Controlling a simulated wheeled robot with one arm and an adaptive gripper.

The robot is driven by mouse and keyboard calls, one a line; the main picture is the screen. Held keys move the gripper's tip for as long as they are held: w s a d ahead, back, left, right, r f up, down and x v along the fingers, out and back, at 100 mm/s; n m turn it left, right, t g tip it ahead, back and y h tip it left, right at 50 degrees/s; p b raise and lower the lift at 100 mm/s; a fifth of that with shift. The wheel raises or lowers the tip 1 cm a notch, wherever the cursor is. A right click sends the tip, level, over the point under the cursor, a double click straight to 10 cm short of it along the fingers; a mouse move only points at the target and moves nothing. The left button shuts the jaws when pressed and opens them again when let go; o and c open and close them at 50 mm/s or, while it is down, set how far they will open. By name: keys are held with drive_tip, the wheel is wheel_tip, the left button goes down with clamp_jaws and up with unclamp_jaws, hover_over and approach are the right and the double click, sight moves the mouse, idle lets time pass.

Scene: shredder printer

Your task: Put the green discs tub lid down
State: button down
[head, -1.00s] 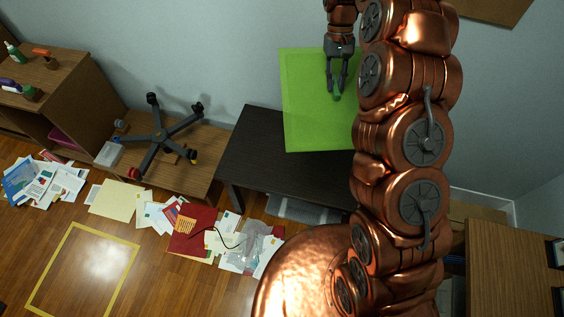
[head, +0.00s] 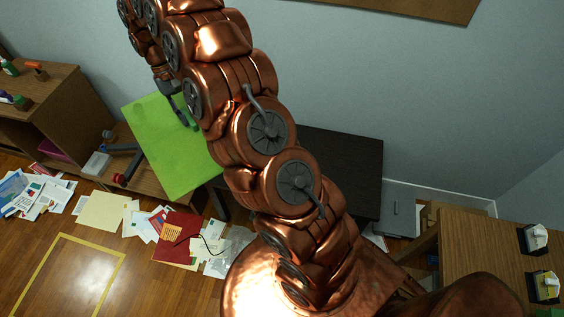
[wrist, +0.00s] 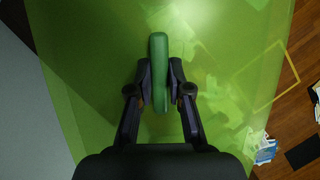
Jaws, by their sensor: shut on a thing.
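The green discs tub lid (head: 170,145) is a large, flat, see-through green sheet in the head view, held up in the air left of the dark table. In the wrist view the lid (wrist: 90,60) fills most of the picture, and the floor shows through it. My gripper (wrist: 160,85) is shut on the lid's darker green bar-shaped handle (wrist: 159,50), one finger on each side. In the head view my gripper (head: 180,112) is partly hidden behind my arm. The lid appears tilted in the head view, and its far right part is covered by my arm.
The dark table (head: 345,165) has a bare top where it shows. A brown shelf unit (head: 40,110) with bottles stands at the left. Papers (head: 100,212) and a red folder (head: 177,238) litter the floor. A wooden desk (head: 490,250) is at the right.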

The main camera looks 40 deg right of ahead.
drive_tip(key=s+d+f+m+t+y+b, duration=0.1)
drive_tip(key=s+d+f+m+t+b, duration=0.2)
drive_tip(key=s+d+f+m+b, duration=0.8)
drive_tip(key=s+d+f+m+t+b, duration=0.25)
drive_tip(key=d+f+m+b, duration=0.55)
drive_tip(key=f+b, duration=0.8)
drive_tip(key=s+d+f+m+t+y+b, duration=0.1)
drive_tip(key=s+d+f+m+t+b, duration=0.2)
drive_tip(key=s+d+f+m+b, duration=0.85)
drive_tip(key=w+d+f+b, duration=0.1)
drive_tip(key=w+b, duration=0.1)
drive_tip(key=w, duration=0.3)
drive_tip(key=w+d+n+b, duration=0.1)
drive_tip(key=w+d+b, duration=0.1)
drive_tip(key=w, duration=0.4)
drive_tip(key=w+d+f+n+b, duration=0.1)
drive_tip(key=w+d+b, duration=0.1)
drive_tip(key=w, duration=0.4)
drive_tip(key=shift+w+d+f+g+b, duration=0.1)
drive_tip(key=shift+d+f+g+b, duration=0.05)
drive_tip(key=shift+f+g+b, duration=0.2)
drive_tip(key=shift+w+d+r, duration=0.15)
drive_tip(key=shift+w+d, duration=0.1)
drive_tip(key=shift+w, duration=0.15)
drive_tip(key=shift+f+b, duration=0.9)
drive_tip(key=shift+f, duration=0.9)
